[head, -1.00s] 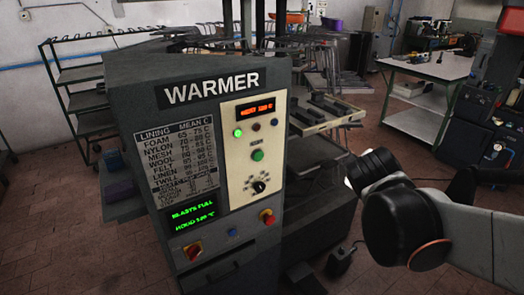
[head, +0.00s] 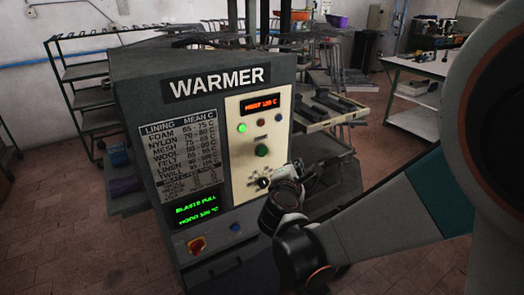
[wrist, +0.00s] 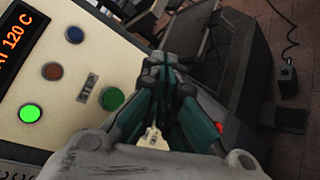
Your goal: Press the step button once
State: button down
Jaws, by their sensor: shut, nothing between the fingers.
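The grey warmer (head: 150,85) carries a cream control panel (head: 237,165). On it are a lit green light (head: 242,128), a brown button (head: 258,126), a blue button (head: 277,118) and a larger green button (head: 262,150) under a small label. The wrist view shows the green button (wrist: 112,98) left of my fingers, uncovered. My gripper (head: 294,168) is shut and empty by the panel's lower right edge, beside the black dial (head: 262,182). In the wrist view its teal fingers (wrist: 161,70) appear apart from the green button.
A red-and-yellow switch (head: 196,245) and a small blue button (head: 235,228) sit low on the warmer. A tray rack (head: 333,115) stands behind it on the right. A white table (head: 430,68) is farther back. Open floor lies left of the warmer.

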aim_at(262, 151)
jog(key=shift+s+a+f+n, duration=0.3)
jog(key=shift+s+a, duration=0.55)
jog(key=w+a, duration=0.5)
jog(key=w, duration=0.2)
jog(key=shift+w, duration=0.15)
jog(key=shift+w, duration=0.1)
dwell(1.2)
jog(key=shift+w+a, duration=0.2)
jog(key=shift+w, duration=0.05)
